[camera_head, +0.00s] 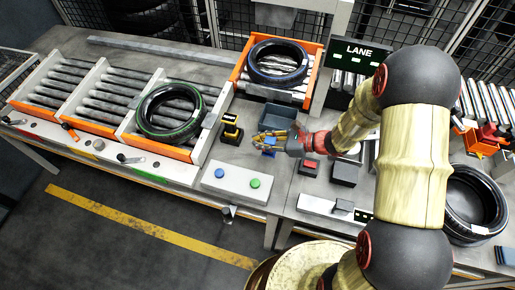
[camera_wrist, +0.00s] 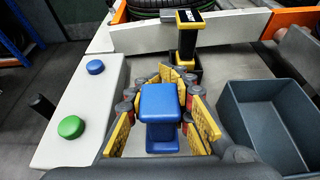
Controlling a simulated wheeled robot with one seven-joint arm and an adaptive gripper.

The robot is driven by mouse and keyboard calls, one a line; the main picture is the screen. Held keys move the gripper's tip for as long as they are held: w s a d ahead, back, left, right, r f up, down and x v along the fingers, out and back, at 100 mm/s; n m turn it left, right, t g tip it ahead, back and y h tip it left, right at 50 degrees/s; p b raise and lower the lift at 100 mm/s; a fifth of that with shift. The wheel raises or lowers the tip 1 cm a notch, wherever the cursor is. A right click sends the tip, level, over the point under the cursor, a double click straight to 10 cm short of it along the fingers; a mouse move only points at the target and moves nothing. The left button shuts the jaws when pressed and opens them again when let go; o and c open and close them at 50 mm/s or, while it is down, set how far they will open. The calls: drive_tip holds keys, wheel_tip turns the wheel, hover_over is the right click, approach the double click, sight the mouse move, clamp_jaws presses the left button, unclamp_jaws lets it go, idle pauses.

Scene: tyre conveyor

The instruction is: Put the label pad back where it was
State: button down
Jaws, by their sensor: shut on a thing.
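A blue block with a broad flat top and a narrower stem, which I take to be the label pad (camera_wrist: 160,100), is between the yellow finger pads of my gripper (camera_wrist: 165,112). My gripper is shut on it. In the head view the blue pad (camera_head: 269,143) shows partly at my gripper (camera_head: 265,140), which is low over the grey table between the button box and the grey bin. The pad's underside is hidden, so I cannot tell whether it touches the table.
A yellow-and-black device (camera_wrist: 188,38) stands upright in a dark holder just beyond my gripper. An open grey bin (camera_wrist: 228,108) is close on the right. A white box (camera_wrist: 88,118) with blue and green buttons is on the left. Roller lanes holding tyres (camera_head: 168,112) lie behind.

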drive_tip(key=shift+w+a+f+b, duration=0.1)
drive_tip(key=shift+f+b, duration=0.2)
drive_tip(key=shift+f, duration=0.35)
drive_tip(key=shift+w+a+f+b, duration=0.15)
drive_tip(key=shift+f+b, duration=0.15)
drive_tip(key=shift+f, duration=0.4)
drive_tip(key=shift+w+a+f+b, duration=0.1)
drive_tip(key=shift+f+b, duration=0.2)
drive_tip(key=shift+f, duration=0.35)
drive_tip(key=shift+f, duration=0.15)
drive_tip(key=c, duration=1.6)
unclamp_jaws()
drive_tip(key=shift+o, duration=0.2)
